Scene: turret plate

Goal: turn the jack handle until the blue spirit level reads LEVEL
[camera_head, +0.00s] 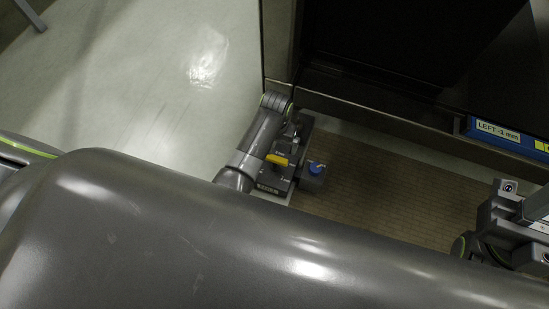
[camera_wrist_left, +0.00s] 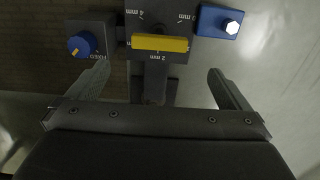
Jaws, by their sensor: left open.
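The jack handle is a yellow bar (camera_head: 277,160) on a dark jack block. In the left wrist view the yellow bar (camera_wrist_left: 160,43) lies crosswise over a dial with mm marks that appear upside down. My left gripper (camera_wrist_left: 158,72) is open, its two fingers spread wide; the bar lies just beyond the fingertips, with nothing held. In the head view the left wrist sits beside the jack, and its fingers are hard to make out. The blue spirit level (camera_head: 505,135) at the right edge has a label that appears to read LEFT -1 mm.
A blue knob (camera_head: 316,168) marked FIXED (camera_wrist_left: 82,45) stands beside the handle. A blue block with a white bolt (camera_wrist_left: 220,22) is on the other side. A dark cabinet rises behind. Part of my right arm (camera_head: 510,225) shows at the right edge; its fingers are not clear.

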